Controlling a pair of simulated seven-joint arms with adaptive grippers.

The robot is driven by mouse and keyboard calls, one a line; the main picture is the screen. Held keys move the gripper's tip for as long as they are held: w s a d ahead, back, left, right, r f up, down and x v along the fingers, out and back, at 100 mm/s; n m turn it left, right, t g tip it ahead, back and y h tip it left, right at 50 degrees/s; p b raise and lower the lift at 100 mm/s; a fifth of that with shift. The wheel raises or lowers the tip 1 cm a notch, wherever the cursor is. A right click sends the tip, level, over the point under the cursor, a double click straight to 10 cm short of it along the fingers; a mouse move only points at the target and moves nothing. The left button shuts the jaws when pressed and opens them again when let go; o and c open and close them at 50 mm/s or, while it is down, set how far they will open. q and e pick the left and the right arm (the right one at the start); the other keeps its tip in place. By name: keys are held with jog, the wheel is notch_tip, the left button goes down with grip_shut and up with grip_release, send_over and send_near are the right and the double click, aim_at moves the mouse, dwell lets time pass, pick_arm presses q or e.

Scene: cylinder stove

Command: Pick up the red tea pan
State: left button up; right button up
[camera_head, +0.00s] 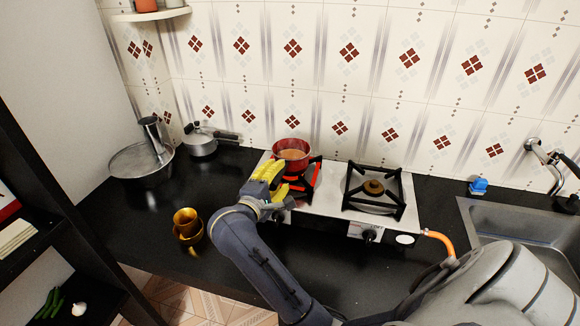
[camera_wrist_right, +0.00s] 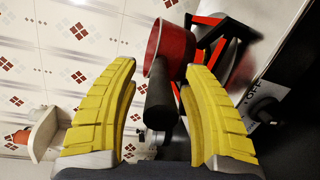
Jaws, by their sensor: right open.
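The red tea pan (camera_head: 291,154) sits on the left burner of the stove (camera_head: 330,200), with brown contents showing inside it. In the right wrist view the red tea pan (camera_wrist_right: 172,50) is ahead of the fingers, and its dark handle (camera_wrist_right: 160,105) points toward me, between the fingers. My right gripper (camera_head: 270,178) is at the left side of the stove, in front of the pan. In the wrist view my right gripper (camera_wrist_right: 160,88) is open, with one yellow finger on each side of the handle. No clear contact shows. My left gripper is not in view.
The right burner (camera_head: 373,188) is empty. A pressure cooker (camera_head: 201,142) and a strainer bowl (camera_head: 141,162) stand at the back left. Golden cups (camera_head: 186,224) stand near the front left counter edge. An orange hose (camera_head: 438,238) and a sink (camera_head: 520,220) are at the right.

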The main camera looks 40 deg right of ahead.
jog(key=shift+x, duration=0.75)
grip_shut()
jog(key=shift+r, duration=0.1)
